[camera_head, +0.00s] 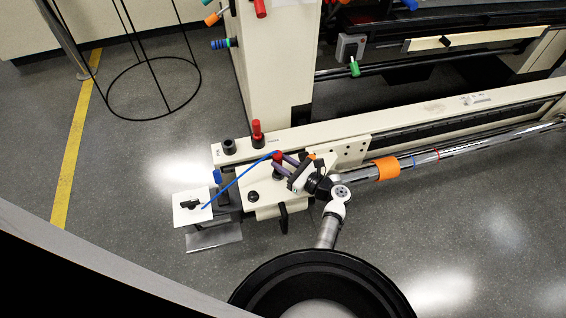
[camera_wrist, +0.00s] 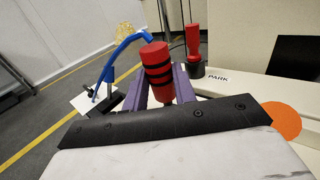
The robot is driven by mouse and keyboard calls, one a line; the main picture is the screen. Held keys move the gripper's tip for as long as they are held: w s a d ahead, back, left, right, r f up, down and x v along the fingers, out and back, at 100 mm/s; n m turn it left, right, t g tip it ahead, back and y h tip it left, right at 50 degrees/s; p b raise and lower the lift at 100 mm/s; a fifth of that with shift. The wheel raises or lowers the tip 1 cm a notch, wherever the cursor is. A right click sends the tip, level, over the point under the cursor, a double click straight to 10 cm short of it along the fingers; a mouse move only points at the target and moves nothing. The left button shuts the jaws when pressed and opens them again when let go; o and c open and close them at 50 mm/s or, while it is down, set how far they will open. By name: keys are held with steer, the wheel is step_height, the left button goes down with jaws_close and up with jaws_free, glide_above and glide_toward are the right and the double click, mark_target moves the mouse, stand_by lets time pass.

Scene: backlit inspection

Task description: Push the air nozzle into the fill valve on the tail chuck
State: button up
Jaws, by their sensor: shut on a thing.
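The air nozzle appears to be the red cylinder with black bands (camera_wrist: 157,66), with a blue hose (camera_wrist: 122,50) at its top. My gripper (camera_wrist: 160,88) has purple fingers shut on it, one on each side. In the head view the red nozzle (camera_head: 277,155) shows at the fingertips of my gripper (camera_head: 281,158), over the cream block (camera_head: 268,187) at the end of the long shaft. The nozzle's lower end is hidden by my gripper in the wrist view. I cannot clearly pick out the tail chuck or its fill valve.
A red-handled piece (camera_head: 257,133) stands in a black holder on the cream rail, beside a PARK label (camera_wrist: 218,78). A black socket (camera_head: 229,146) is left of it. An orange band (camera_head: 385,168) circles the shaft.

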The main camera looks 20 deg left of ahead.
steer(key=shift+f, duration=0.15)
steer(key=shift+f+b, duration=1.1)
steer(key=shift+f, duration=0.5)
steer(key=o, duration=1.1)
steer(key=shift+f, duration=0.1)
steer(key=b+v, duration=0.1)
steer(key=v, duration=1.2)
steer(key=shift+s+d, duration=0.2)
steer(key=shift+d, duration=0.15)
